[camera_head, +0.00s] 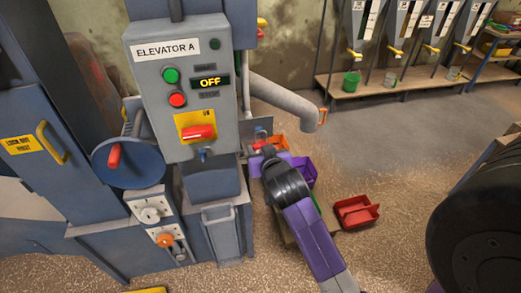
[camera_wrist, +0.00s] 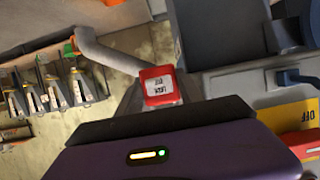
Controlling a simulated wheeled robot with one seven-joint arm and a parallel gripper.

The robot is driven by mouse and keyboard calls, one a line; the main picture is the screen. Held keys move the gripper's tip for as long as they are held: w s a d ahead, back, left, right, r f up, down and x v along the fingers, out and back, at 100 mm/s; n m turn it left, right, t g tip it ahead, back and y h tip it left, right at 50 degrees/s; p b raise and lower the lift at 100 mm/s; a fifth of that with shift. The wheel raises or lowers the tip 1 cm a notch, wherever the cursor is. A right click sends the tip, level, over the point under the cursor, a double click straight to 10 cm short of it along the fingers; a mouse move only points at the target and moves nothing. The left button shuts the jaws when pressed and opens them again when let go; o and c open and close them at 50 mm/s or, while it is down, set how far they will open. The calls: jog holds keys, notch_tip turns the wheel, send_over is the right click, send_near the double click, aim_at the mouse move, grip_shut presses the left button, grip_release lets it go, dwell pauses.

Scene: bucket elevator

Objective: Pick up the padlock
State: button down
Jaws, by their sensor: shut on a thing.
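The padlock (camera_wrist: 160,85) is a red block with a white printed label in the middle of the wrist view. My gripper (camera_wrist: 158,104) is shut on it, and its dark fingers hide the lower part. In the head view my gripper (camera_head: 263,152) is just right of the elevator panel, with a small red part of the padlock (camera_head: 257,144) at its tip. The padlock appears held in the air, apart from the panel. Its shackle cannot be made out.
The control panel (camera_head: 185,105) reads OFF and has a red lever (camera_head: 199,132) on a yellow plate. A grey pipe (camera_head: 285,98) sticks out behind my gripper.

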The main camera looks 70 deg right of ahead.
jog(key=shift+r, duration=0.35)
jog(key=shift+s+a+r, duration=0.1)
jog(key=shift+a+r, duration=0.05)
jog(key=shift+r, duration=0.05)
jog(key=s+a, duration=1.1)
jog(key=a, duration=0.3)
